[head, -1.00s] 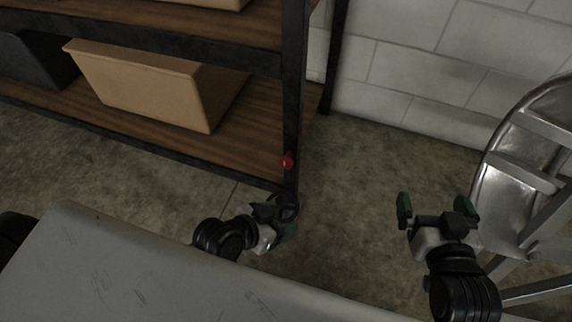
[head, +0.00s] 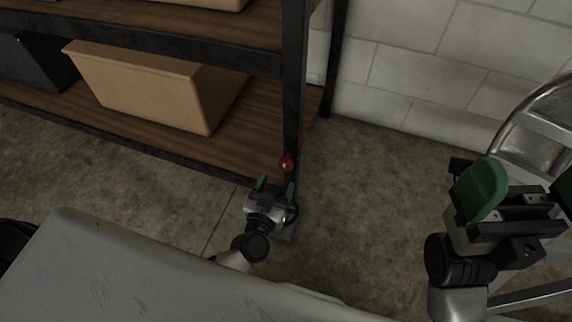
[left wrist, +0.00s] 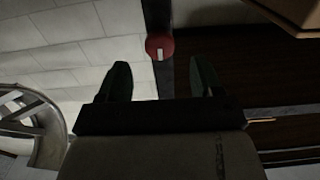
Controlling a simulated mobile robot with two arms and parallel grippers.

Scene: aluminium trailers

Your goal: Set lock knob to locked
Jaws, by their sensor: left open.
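The lock knob is a small round red knob (head: 287,163) on the dark front post of the shelf rack. In the left wrist view the red knob (left wrist: 160,46) shows a short white mark on its face, standing upright in that picture. My left gripper (head: 276,186) is open and empty, just below the knob in the head view. In the left wrist view its two fingers (left wrist: 160,80) stand apart, with the knob ahead between their lines, not touched. My right gripper (head: 522,188) is large at the right of the head view, open and empty.
The rack's lower wooden shelf (head: 262,113) holds a tan bin (head: 150,90) and a dark bin (head: 35,62). A pale grey surface (head: 140,275) fills the lower left. A metal ladder-like frame (head: 540,130) stands at right. The concrete floor (head: 375,190) between is clear.

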